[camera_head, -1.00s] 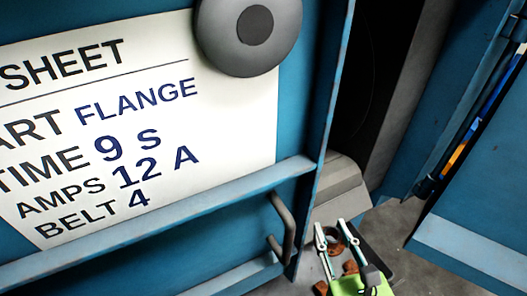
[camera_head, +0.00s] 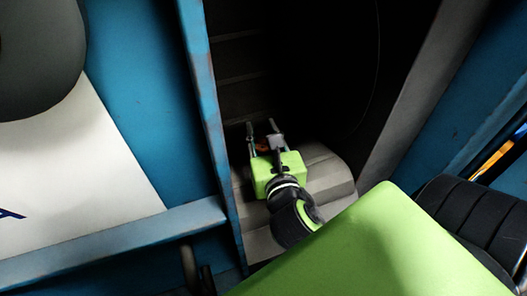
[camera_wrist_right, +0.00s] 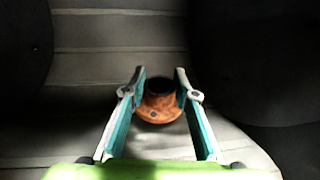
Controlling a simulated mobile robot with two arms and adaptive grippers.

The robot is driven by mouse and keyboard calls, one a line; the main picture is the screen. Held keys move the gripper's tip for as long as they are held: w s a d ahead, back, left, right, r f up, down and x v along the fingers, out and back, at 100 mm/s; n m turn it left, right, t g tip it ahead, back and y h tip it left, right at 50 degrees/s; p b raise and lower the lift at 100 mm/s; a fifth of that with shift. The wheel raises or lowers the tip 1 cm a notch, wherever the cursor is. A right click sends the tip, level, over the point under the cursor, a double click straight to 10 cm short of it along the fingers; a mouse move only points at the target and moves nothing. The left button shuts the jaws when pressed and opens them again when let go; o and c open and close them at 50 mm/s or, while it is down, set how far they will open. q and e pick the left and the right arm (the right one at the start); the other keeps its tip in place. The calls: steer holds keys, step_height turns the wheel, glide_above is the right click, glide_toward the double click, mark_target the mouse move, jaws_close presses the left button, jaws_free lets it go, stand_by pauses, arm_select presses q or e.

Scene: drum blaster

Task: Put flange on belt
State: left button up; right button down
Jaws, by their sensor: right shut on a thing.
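The flange is a rusty orange-brown ring-shaped part (camera_wrist_right: 160,109) with a dark round hole, seen between the fingers in the right wrist view. In the head view only a small orange bit of it (camera_head: 263,146) shows between the fingers. My right gripper (camera_head: 262,126) is shut on the flange, inside the dark opening of the blue machine. The grey slatted belt (camera_head: 322,177) runs under and behind the gripper; its slats also show in the right wrist view (camera_wrist_right: 115,33). I cannot tell whether the flange touches the belt. My left gripper is not in view.
A blue machine frame post (camera_head: 205,110) stands close left of the gripper. The white sheet (camera_head: 75,160) and a grey round part (camera_head: 35,50) are farther left. A grey slanted wall (camera_head: 420,80) bounds the opening on the right. Dark sides flank the belt.

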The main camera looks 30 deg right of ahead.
mark_target(265, 143)
steer(key=shift+d+r, duration=0.3)
steer(key=shift+r, duration=0.25)
steer(key=shift+d+f, duration=0.1)
steer(key=shift+f, duration=0.05)
steer(key=shift+m+g+h, duration=0.3)
step_height(265, 143, down, 6)
steer(key=shift+w+d+r+b, duration=0.1)
steer(key=shift+r+b, duration=0.05)
steer(key=shift+b, duration=0.6)
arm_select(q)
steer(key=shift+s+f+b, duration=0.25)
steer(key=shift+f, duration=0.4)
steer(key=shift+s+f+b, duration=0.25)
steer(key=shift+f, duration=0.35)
arm_select(e)
steer(key=shift+f, duration=2)
steer(key=shift+f+b, duration=0.3)
steer(key=shift+f, duration=0.3)
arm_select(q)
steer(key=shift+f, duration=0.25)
arm_select(e)
steer(key=c, duration=1.6)
jaws_free()
steer(key=shift+f, duration=0.15)
